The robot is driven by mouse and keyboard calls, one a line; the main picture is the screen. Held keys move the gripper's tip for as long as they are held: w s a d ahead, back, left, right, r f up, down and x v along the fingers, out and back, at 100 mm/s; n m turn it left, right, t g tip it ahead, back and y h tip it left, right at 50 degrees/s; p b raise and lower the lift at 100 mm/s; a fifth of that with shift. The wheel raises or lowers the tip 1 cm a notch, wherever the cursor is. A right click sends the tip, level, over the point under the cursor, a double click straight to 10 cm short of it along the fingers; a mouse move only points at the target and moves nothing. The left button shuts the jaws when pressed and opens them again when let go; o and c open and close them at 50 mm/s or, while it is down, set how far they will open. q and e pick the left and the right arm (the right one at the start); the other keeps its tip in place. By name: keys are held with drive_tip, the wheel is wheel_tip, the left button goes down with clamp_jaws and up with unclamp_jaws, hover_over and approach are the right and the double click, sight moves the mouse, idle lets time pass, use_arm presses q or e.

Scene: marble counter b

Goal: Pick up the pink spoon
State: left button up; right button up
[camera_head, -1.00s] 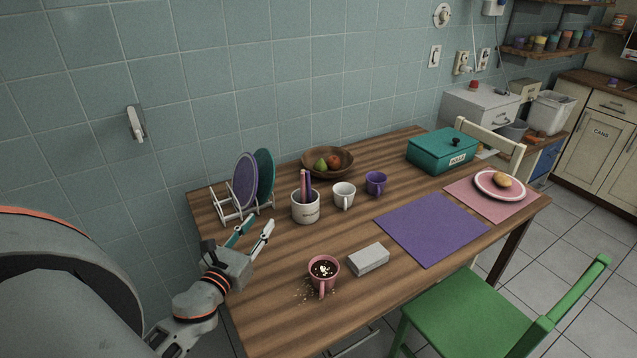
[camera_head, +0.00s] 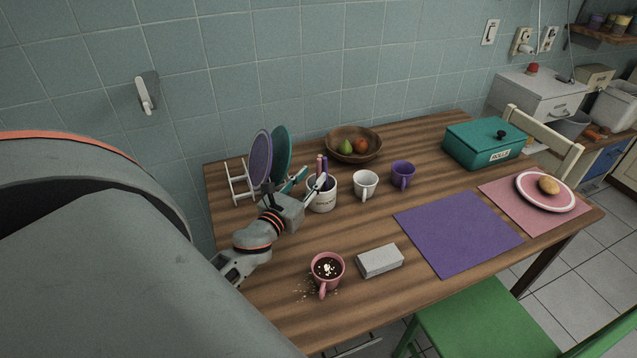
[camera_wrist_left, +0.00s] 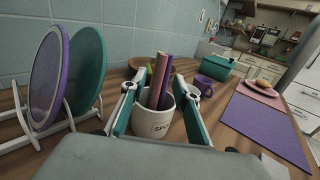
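Several stick-like handles stand in a white pot (camera_head: 322,201) on the wooden table. The pink one, which I take for the pink spoon (camera_wrist_left: 160,72), stands between a green handle (camera_wrist_left: 148,74) and a purple handle (camera_wrist_left: 166,88) in the left wrist view. Its lower end is hidden inside the pot (camera_wrist_left: 151,122), whose lettering is partly readable. My left gripper (camera_head: 308,182) is open and empty at the pot. In the left wrist view its fingers (camera_wrist_left: 158,88) spread to either side of the handles. Contact cannot be told. My right gripper is out of view.
A rack (camera_head: 241,183) with a purple plate (camera_head: 260,158) and a green plate (camera_head: 281,150) stands left of the pot. A white mug (camera_head: 364,184) and purple mug (camera_head: 403,173) stand right. A fruit bowl (camera_head: 353,143) is behind; a pink mug (camera_head: 326,271) is in front.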

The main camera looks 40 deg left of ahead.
use_arm(q)
drive_tip(key=shift+x, duration=1.25)
drive_tip(key=shift+d, duration=0.1)
clamp_jaws()
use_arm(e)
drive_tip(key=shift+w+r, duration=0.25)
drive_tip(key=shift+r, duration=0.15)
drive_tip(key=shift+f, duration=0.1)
use_arm(q)
drive_tip(key=shift+r, duration=0.1)
